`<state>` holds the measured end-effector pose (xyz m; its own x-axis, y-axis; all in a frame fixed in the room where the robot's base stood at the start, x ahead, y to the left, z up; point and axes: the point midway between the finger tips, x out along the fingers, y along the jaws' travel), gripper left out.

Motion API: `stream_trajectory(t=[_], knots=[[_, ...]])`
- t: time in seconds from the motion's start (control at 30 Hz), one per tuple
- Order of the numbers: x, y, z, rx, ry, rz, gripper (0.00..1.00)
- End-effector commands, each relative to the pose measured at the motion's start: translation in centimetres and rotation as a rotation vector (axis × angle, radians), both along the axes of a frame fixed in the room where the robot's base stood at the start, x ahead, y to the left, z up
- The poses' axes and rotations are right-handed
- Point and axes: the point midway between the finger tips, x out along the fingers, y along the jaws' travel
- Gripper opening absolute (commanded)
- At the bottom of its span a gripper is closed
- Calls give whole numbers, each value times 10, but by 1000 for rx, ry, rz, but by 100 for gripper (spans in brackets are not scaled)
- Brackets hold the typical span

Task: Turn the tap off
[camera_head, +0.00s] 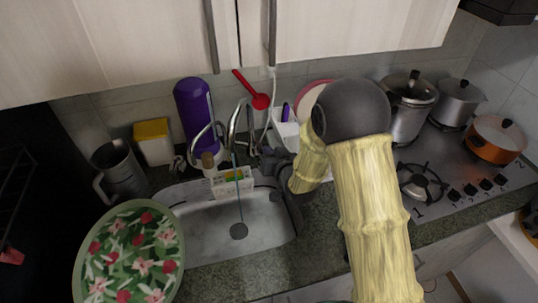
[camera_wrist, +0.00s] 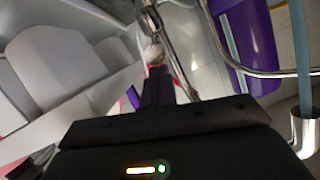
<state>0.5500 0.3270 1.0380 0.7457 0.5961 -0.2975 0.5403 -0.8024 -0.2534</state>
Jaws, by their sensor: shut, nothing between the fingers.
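The chrome tap (camera_head: 233,122) stands behind the sink (camera_head: 255,225), its spout curving over the basin. A thin bluish stream of water (camera_head: 239,195) runs from the spout to the drain. My gripper (camera_head: 259,160) is beside the tap's base, on its right. In the wrist view my gripper (camera_wrist: 156,82) is shut and empty, its fingertips close to the tap's chrome body (camera_wrist: 170,40) and a small rounded end. I cannot tell whether they touch. The tap's lever is not clear.
A purple bottle (camera_head: 193,110), yellow-and-white box (camera_head: 154,142) and grey jug (camera_head: 118,170) stand left of the tap. A white caddy (camera_head: 212,182) hangs at the sink's rear. A floral plate (camera_head: 130,255) is at front left. Pots (camera_head: 408,105) and a stove (camera_head: 440,180) are right.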

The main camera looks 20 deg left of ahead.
Motion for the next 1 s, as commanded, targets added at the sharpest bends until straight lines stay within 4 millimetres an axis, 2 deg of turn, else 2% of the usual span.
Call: stream_trajectory(t=[0.03,0.33,1.0], knots=[[0,-1,-7,6,-8,-1,0],[-4,-3,-14,41,-60,0,0],[-4,-5,-7,54,-79,-2,0]])
